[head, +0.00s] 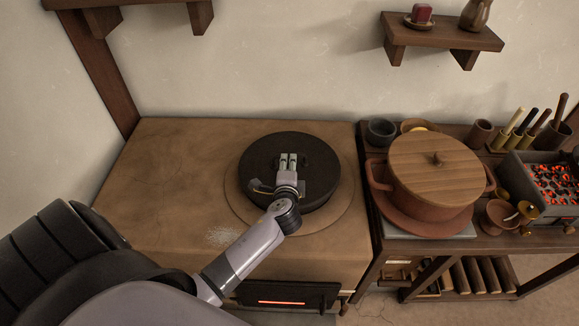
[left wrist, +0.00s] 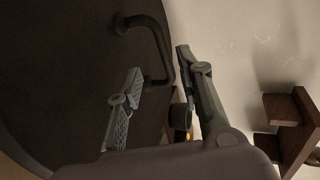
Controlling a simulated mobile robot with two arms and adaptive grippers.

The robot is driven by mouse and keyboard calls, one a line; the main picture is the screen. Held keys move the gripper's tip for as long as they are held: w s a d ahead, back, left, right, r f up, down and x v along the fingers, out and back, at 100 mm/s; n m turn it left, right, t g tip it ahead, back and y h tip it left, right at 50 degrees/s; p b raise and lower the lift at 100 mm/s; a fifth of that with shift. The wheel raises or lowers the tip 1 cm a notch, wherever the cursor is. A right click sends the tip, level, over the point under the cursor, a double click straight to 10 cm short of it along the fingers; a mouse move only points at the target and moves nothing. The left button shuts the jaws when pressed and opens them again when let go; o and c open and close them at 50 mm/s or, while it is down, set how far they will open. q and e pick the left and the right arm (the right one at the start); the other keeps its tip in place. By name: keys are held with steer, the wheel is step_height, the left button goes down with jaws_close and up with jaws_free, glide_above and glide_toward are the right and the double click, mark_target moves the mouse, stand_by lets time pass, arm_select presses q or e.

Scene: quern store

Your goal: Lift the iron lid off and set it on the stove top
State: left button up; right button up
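The iron lid (head: 262,150) is a dark round disc on a dark round pan on the clay stove top (head: 180,165). It also fills the left of the left wrist view (left wrist: 60,70). Its arched handle (left wrist: 158,35) shows there, ahead of my fingers. My left gripper (head: 288,160) is over the middle of the lid. In the left wrist view its two fingers (left wrist: 157,64) are spread apart, with the near end of the handle appearing between their tips. I cannot tell whether they touch it. My right gripper is not in view.
Bare stove top lies left of the pan. A table at the right holds a clay pot with a wooden lid (head: 435,160), cups and a brazier of coals (head: 555,185). A wall shelf (head: 440,38) hangs above. A fire opening (head: 285,300) glows in the stove front.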

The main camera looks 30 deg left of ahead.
mark_target(289, 155)
arm_select(q)
steer(key=shift+r+x, duration=0.15)
steer(key=shift+x, duration=1.5)
steer(key=shift+r+x, duration=0.2)
steer(key=shift+x, duration=1.45)
steer(key=shift+w, duration=0.15)
jaws_close()
steer(key=shift+f, duration=0.1)
steer(key=shift+r, duration=0.3)
